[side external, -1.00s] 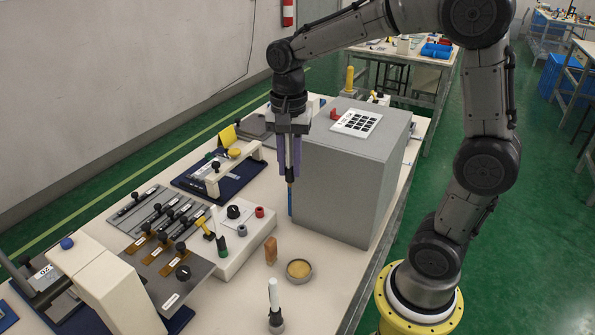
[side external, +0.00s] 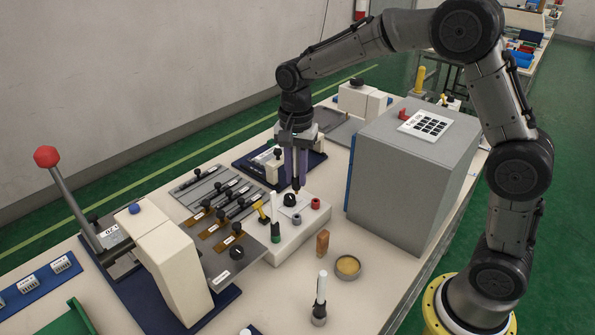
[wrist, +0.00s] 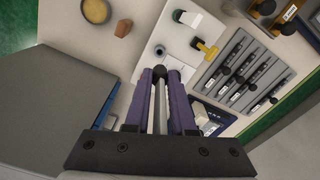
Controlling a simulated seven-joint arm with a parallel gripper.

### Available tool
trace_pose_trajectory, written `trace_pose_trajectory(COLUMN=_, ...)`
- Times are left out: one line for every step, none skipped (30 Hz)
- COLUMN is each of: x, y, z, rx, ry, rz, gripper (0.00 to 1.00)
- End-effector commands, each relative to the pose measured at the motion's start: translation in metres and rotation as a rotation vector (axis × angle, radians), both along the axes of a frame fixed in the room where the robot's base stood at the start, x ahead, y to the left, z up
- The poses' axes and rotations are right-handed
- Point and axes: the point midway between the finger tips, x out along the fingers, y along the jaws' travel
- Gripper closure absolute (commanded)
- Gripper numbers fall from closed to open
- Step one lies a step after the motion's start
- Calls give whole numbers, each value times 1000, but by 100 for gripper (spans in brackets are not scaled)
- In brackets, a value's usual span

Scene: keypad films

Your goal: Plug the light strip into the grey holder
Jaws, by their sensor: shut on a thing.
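My gripper (side external: 297,183) points down above the white control panel (side external: 300,238), with its purple fingers closed. In the wrist view, my gripper (wrist: 160,95) is shut on a narrow pale piece, which I take as the light strip (wrist: 157,103); the fingers hide most of it. A dark round end shows at the fingertips; I cannot tell whether it belongs to the piece or to the panel below. A grey rack (side external: 202,184) with black-knobbed strips lies left of the gripper. A small grey socket (side external: 297,219) is on the panel. I cannot tell which is the grey holder.
A large grey box (side external: 400,180) stands close to the right. A yellow lever (side external: 263,211) and a red-topped socket (side external: 315,203) rise from the panel. A wooden block (side external: 322,243), a round dish (side external: 348,267) and an upright white stick (side external: 321,288) stand in front.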

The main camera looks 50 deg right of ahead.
Motion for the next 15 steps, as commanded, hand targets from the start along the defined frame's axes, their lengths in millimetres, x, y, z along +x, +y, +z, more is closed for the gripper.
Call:
trace_pose_trajectory(x=0, y=0, z=-2, rx=0, ry=1, rz=0, gripper=100)
trace_pose_trajectory(x=0, y=0, z=-4, rx=1, ry=1, rz=0, gripper=100)
trace_pose_trajectory(x=0, y=0, z=-6, rx=0, ry=2, rz=0, gripper=100)
trace_pose_trajectory(x=0, y=0, z=-8, rx=0, ry=3, rz=0, gripper=100)
trace_pose_trajectory(x=0, y=0, z=-11, rx=0, ry=3, rz=0, gripper=100)
trace_pose_trajectory(x=0, y=0, z=-14, rx=0, ry=3, rz=0, gripper=100)
trace_pose_trajectory(x=0, y=0, z=-17, rx=0, ry=3, rz=0, gripper=100)
trace_pose_trajectory(x=-1, y=0, z=-20, rx=-1, ry=4, rz=0, gripper=100)
trace_pose_trajectory(x=-1, y=0, z=-23, rx=-1, ry=4, rz=0, gripper=100)
trace_pose_trajectory(x=0, y=0, z=-26, rx=0, ry=3, rz=0, gripper=100)
trace_pose_trajectory(x=-1, y=0, z=-28, rx=0, ry=3, rz=0, gripper=100)
trace_pose_trajectory(x=-1, y=0, z=-32, rx=-1, ry=4, rz=0, gripper=100)
trace_pose_trajectory(x=-1, y=0, z=-35, rx=0, ry=3, rz=0, gripper=100)
trace_pose_trajectory(x=-1, y=0, z=-37, rx=0, ry=3, rz=0, gripper=100)
trace_pose_trajectory(x=-1, y=0, z=-41, rx=-1, ry=4, rz=0, gripper=100)
